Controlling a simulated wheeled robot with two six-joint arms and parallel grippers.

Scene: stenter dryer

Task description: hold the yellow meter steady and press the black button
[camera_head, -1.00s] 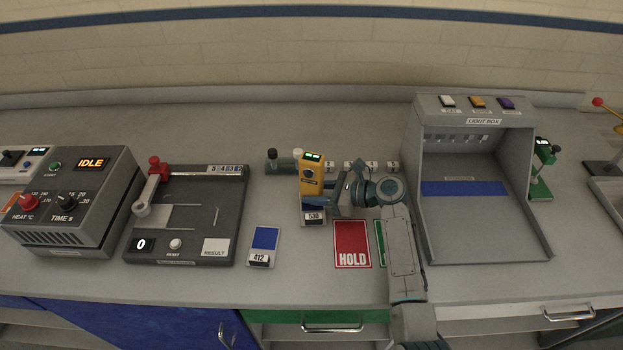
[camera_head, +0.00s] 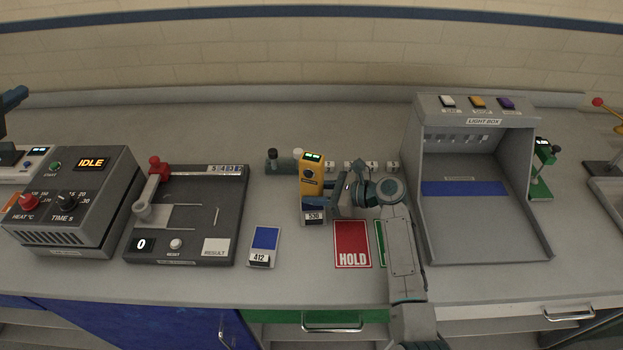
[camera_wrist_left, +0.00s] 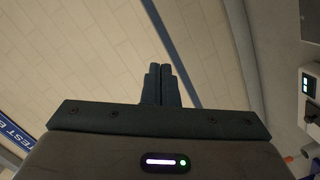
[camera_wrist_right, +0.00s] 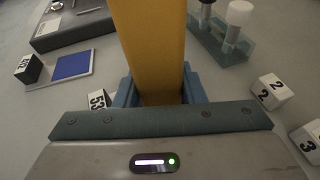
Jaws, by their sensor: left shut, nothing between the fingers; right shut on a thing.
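The yellow meter (camera_head: 319,186) stands upright at the middle of the bench, with a small green-lit display at its top and a dark round spot on its face. I cannot tell whether that spot is the black button. My right gripper (camera_wrist_right: 162,92) is shut on the meter's lower part, coming from the right in the head view. The meter also fills the top middle of the right wrist view (camera_wrist_right: 150,40). My left gripper (camera_wrist_left: 161,84) is shut and empty, facing the wall, and shows at the far left edge in the head view (camera_head: 14,98).
A dark tester (camera_head: 220,200) and a heat box (camera_head: 70,235) stand left of the meter. A blue sample card (camera_head: 265,238) and the red HOLD card (camera_head: 352,240) lie in front. The light box (camera_head: 480,230) is at right. The bench behind the tester is clear.

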